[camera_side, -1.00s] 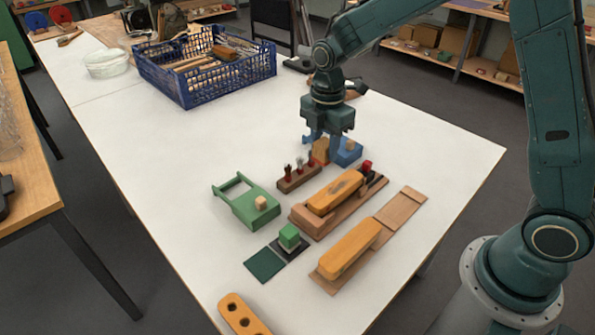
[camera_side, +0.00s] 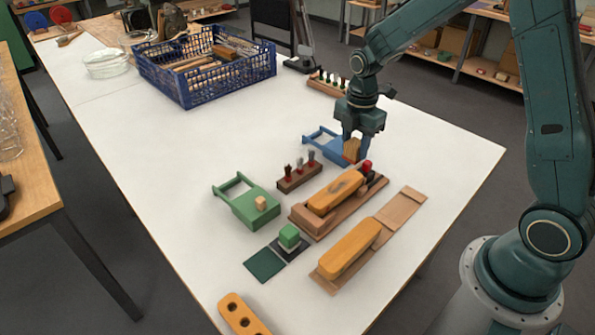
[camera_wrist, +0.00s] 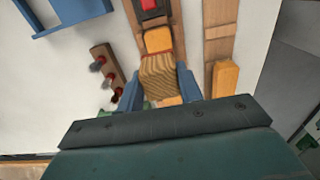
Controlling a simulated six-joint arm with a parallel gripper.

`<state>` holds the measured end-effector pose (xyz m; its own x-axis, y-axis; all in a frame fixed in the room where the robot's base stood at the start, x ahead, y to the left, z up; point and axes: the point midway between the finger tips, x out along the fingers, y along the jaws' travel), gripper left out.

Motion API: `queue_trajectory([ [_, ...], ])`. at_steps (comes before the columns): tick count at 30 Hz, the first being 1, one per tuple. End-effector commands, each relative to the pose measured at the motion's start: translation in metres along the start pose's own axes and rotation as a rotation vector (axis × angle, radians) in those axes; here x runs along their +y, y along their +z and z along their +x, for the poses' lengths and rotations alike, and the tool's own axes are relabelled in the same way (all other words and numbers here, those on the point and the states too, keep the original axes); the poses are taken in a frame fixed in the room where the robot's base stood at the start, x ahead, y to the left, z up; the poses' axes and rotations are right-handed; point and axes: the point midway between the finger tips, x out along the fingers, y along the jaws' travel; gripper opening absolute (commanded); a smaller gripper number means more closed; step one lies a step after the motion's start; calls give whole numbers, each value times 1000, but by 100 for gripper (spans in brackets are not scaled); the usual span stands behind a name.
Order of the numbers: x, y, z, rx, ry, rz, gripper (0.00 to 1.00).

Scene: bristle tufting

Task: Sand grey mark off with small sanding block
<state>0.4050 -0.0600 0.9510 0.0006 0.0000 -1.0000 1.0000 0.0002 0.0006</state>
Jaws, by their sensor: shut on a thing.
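My gripper (camera_side: 354,153) is shut on a small brown block with wavy grain (camera_wrist: 160,76), taken to be the small sanding block. It holds the block beside the blue tray (camera_side: 322,142), above the table. An orange rounded body (camera_side: 328,200) rests on a wooden base, with a grey-brown mark (camera_side: 347,185) on its top. In the wrist view the held block covers the middle of the orange body (camera_wrist: 158,40), and the mark is hidden there.
A small rack of red-based tufts (camera_side: 299,176) stands left of the orange body. A second orange body (camera_side: 350,247) lies to the right. A green tray (camera_side: 246,210), a green block (camera_side: 290,237) and a blue crate (camera_side: 190,95) are nearby.

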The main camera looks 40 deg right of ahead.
Motion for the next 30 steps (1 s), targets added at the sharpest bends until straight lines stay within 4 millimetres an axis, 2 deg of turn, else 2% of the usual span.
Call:
queue_trajectory([
  [17, -1, 0, 54, 1, -4, 0, 18],
  [20, -1, -2, 68, 1, -5, -2, 18],
  [21, 0, -7, 65, 0, 0, -3, 15],
  [30, 0, -34, 66, 0, 0, -3, 14],
])
